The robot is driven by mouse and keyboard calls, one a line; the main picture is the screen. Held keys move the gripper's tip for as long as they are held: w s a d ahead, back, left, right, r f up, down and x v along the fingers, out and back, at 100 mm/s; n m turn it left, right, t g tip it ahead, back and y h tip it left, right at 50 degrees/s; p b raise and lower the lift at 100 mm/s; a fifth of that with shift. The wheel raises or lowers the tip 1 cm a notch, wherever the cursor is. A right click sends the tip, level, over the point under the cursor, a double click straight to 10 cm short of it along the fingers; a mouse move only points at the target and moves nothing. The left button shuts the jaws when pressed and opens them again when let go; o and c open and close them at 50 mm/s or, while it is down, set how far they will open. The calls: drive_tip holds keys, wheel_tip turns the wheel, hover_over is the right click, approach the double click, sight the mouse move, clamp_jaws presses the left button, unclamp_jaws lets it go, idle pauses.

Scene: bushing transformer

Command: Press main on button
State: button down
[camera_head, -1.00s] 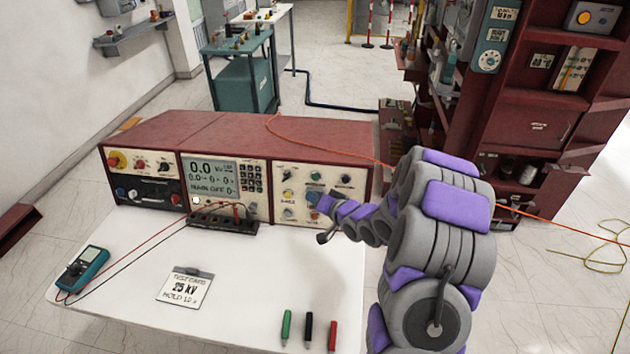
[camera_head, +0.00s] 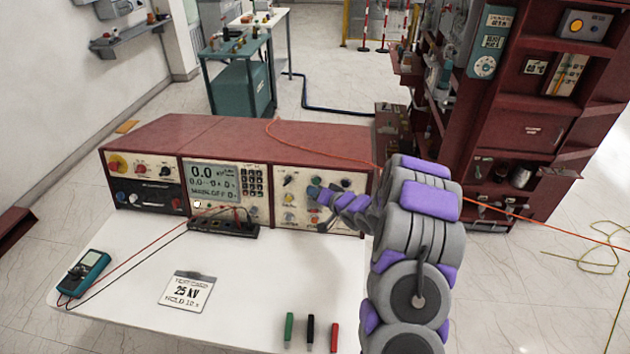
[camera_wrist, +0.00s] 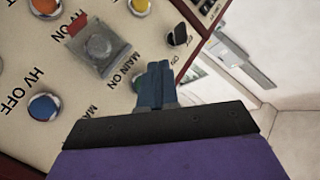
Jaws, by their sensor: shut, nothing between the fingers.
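In the wrist view, a "MAIN ON" label is readable on the cream panel (camera_wrist: 75,110), and a green button (camera_wrist: 138,82) beside it is partly hidden behind my fingers. My gripper (camera_wrist: 158,68) is shut and empty, its tips close to this button; contact cannot be told. In the head view, my gripper (camera_head: 315,193) is at the right-hand panel (camera_head: 288,217) of the red console (camera_head: 225,138), and hides part of its controls.
A blue button (camera_wrist: 43,106) by "HV OFF" and a clear-covered control (camera_wrist: 98,47) with a red tab are nearby. The console display (camera_head: 213,180) reads 0.0. A multimeter (camera_head: 84,272), a 25 kV card (camera_head: 187,290) and several probes lie on the white table (camera_head: 240,310).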

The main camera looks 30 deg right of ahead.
drive_tip(key=shift+w+d+f+p, duration=0.25)
drive_tip(key=shift+w+d+p, duration=0.4)
drive_tip(key=shift+w+p, duration=0.15)
drive_tip(key=shift+d, duration=0.3)
drive_tip(key=shift+a, duration=0.2)
idle(0.4)
drive_tip(key=shift+w+d+p, duration=0.2)
drive_tip(key=shift+p, duration=0.75)
drive_tip(key=shift+w+d+f+p, duration=0.1)
drive_tip(key=shift+w+d+p, duration=0.3)
drive_tip(key=shift+p, duration=0.25)
idle(1.3)
drive_tip(key=shift+a, duration=0.1)
drive_tip(key=shift+s+a+r, duration=0.2)
drive_tip(key=shift+s+a, duration=0.25)
drive_tip(key=shift+s, duration=0.25)
